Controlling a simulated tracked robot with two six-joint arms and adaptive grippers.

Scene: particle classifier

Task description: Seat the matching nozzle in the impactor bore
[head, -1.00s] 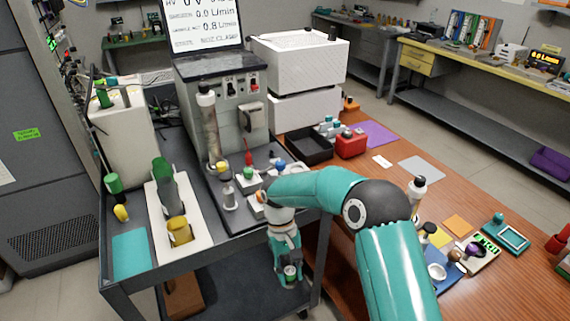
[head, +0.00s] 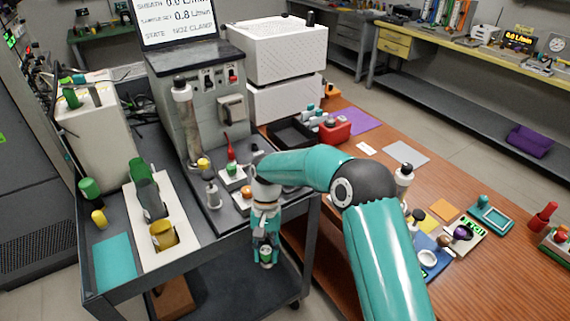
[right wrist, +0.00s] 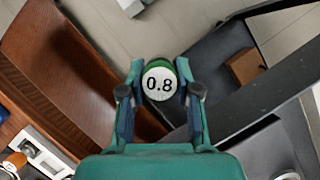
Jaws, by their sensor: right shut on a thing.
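My right gripper (head: 265,259) hangs pointing down beside the front edge of the grey cart, above its lower shelf. It is shut on a nozzle (right wrist: 160,83), a short green cylinder with a white end face marked 0.8. The nozzle also shows between the fingers in the head view (head: 266,251). The grey classifier (head: 207,110) stands on the cart; its screen (head: 185,20) reads 0.8 L/min on the sample-set line. A small metal cylinder (head: 212,195) stands on the cart deck in front of it. I cannot make out the impactor bore. My left gripper is not in view.
A white tray (head: 180,252) holding a grey-green cylinder and a yellow cup lies at the cart's left. A wooden bench (head: 350,170) on the right carries a black bin, a red box and small parts. A brown box (right wrist: 246,66) lies on the lower shelf.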

